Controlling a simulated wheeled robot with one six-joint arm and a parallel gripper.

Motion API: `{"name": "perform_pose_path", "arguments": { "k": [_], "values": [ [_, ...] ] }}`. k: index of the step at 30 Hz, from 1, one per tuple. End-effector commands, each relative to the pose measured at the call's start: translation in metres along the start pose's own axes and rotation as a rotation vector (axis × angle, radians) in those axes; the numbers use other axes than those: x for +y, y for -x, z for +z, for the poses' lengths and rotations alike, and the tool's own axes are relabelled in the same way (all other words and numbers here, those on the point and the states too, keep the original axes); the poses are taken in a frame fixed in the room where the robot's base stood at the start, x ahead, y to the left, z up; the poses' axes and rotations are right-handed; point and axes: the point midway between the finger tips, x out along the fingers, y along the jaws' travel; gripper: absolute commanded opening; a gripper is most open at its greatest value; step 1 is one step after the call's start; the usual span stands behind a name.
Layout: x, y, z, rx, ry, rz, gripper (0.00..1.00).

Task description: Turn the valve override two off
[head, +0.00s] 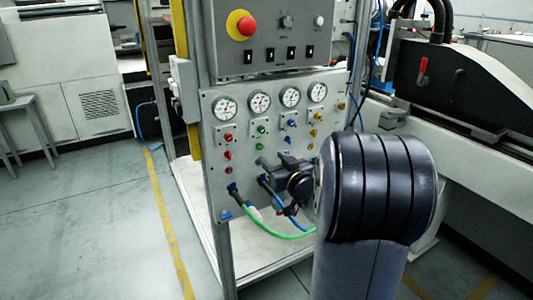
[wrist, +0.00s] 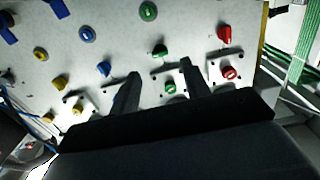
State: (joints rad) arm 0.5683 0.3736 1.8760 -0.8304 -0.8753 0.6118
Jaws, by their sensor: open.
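The panel (head: 240,185) carries columns of red, green, blue and yellow controls under round gauges. Its number labels are too small to read, so I cannot tell which is valve override two. The second column has a green knob on a plate (head: 261,129) and a green lever handle (head: 262,146). In the wrist view, turned over, the green lever handle (wrist: 160,50) lies between my gripper's (wrist: 161,72) two spread fingers, without visible contact. The green plate knob (wrist: 170,87) and round green button (wrist: 148,11) also show. My gripper (head: 268,163) is open and empty before the panel.
A green hose (head: 270,229) and blue hose hang below my gripper. A red emergency stop (head: 241,25) sits on the upper box. Floor at left is clear.

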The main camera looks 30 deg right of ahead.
Motion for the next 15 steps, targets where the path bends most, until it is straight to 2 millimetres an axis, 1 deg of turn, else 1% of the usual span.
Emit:
{"name": "perform_pose_path", "arguments": {
  "k": [1, 6, 10, 15],
  "values": [
    [-0.001, -0.011, 0.002, 0.000, 0.000, -0.004, 0.45],
    [-0.001, -0.038, 0.002, 0.000, 0.000, -0.002, 0.45],
    [0.000, -0.051, 0.001, 0.000, 0.000, -0.001, 0.45],
    [0.000, -0.058, 0.000, -0.001, -0.001, 0.000, 0.45]
  ]
}}
